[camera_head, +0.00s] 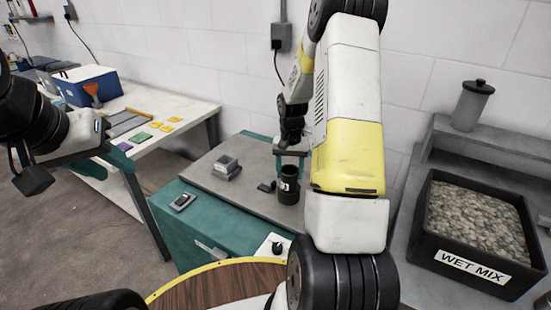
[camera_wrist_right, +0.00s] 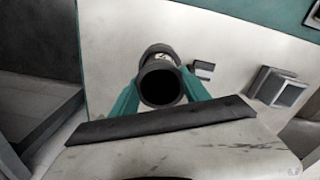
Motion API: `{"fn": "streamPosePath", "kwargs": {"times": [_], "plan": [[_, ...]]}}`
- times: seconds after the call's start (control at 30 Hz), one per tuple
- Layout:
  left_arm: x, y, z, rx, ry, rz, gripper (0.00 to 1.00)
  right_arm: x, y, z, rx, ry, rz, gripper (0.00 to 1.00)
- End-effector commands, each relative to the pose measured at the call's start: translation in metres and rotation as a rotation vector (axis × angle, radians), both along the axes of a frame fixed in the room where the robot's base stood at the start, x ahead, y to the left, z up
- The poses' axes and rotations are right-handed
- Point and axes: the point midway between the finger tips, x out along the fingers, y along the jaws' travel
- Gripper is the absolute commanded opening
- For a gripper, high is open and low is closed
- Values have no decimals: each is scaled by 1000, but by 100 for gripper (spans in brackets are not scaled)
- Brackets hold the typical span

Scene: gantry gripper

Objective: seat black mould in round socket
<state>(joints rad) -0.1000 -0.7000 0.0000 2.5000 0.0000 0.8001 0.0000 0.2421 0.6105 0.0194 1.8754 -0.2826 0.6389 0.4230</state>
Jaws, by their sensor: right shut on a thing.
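The black mould (camera_head: 289,190) is a dark open cylinder with a white number label, upright at the grey worktop in the head view. In the right wrist view I look into the round mouth of the mould (camera_wrist_right: 161,87). My right gripper (camera_head: 290,156) has its teal fingers on either side of the mould's upper part and is shut on it. The fingers also flank it in the right wrist view (camera_wrist_right: 160,92). A round socket cannot be made out; the mould's foot hides what lies under it. My left gripper (camera_head: 122,165) is at the left, far from the mould; its finger gap is unclear.
A grey square block (camera_head: 227,167) and a small dark piece (camera_head: 266,187) lie left of the mould. A dark device (camera_head: 183,201) sits on the teal cabinet. A wet mix tub (camera_head: 470,265) stands right. A white table (camera_head: 175,108) with coloured pieces is at left.

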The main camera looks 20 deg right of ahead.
Motion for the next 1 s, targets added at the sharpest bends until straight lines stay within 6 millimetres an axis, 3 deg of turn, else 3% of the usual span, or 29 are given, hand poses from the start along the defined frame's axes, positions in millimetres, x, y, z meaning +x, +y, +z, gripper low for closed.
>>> {"fn": "streamPosePath", "kwargs": {"times": [0.7,0.73,0.83,1.0], "plan": [[0,0,0,0,0,0,36,0,0,-18,0,0,0,0],[0,0,0,0,0,0,36,0,0,-18,0,-1,0,58],[0,0,0,0,0,0,36,0,0,-17,0,-1,0,78],[0,0,0,0,0,0,36,0,0,-17,0,0,0,79]]}}
